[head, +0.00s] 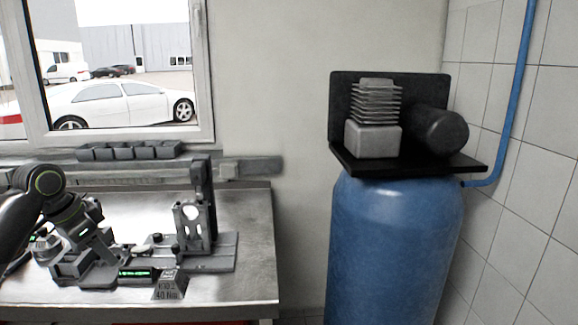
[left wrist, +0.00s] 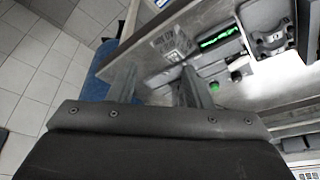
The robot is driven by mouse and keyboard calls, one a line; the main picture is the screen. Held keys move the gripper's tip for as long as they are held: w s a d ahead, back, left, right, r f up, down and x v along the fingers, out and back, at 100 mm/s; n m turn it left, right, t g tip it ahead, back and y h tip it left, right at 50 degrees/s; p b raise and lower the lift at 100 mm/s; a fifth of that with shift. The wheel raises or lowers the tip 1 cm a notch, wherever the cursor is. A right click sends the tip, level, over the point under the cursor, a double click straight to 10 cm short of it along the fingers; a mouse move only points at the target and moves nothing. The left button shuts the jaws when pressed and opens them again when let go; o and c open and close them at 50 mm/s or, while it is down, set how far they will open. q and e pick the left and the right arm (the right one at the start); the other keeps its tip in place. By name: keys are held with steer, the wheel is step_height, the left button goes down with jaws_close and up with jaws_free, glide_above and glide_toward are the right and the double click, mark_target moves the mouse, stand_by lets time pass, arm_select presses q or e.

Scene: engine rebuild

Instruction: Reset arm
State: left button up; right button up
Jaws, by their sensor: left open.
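My left arm comes in from the left in the head view and bends down over the bench. Its gripper (head: 72,266) is low over the bench's left part, and its fingertips are hard to make out there. In the left wrist view the two fingers of the left gripper (left wrist: 158,78) stand apart with nothing between them. Beyond them are a small plate marked 40 Nm (left wrist: 172,43) and a green-lit display (left wrist: 220,38). The plate (head: 168,288) and display (head: 135,272) also show in the head view. My right gripper is out of view.
The metal bench (head: 250,225) carries a grey upright stand (head: 196,215) on a base plate and a row of dark bins (head: 128,151) at the back. A blue tank (head: 392,250) with a finned compressor (head: 374,120) on top stands right of the bench. The bench's right end is clear.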

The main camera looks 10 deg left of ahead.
arm_select(q)
steer(key=s+d+f, duration=0.4)
steer(key=f, duration=0.5)
steer(key=s+d+f+n+y, duration=0.1)
steer(key=s+d+f, duration=0.2)
steer(key=f, duration=0.6)
steer(key=s+d+f, duration=0.4)
steer(key=f, duration=0.5)
steer(key=s+d+f+n+y, duration=0.1)
steer(key=s+d+n, duration=0.2)
steer(key=s, duration=0.7)
steer(key=s+d+f+n+y, duration=0.1)
steer(key=s+d+n+y, duration=0.15)
steer(key=s, duration=0.65)
step_height(320, 180, down, 25)
steer(key=a+g+h, duration=0.1)
steer(key=s+d+f+g, duration=0.1)
steer(key=s+f, duration=1.4)
steer(key=f, duration=0.1)
steer(key=shift+d, duration=0.2)
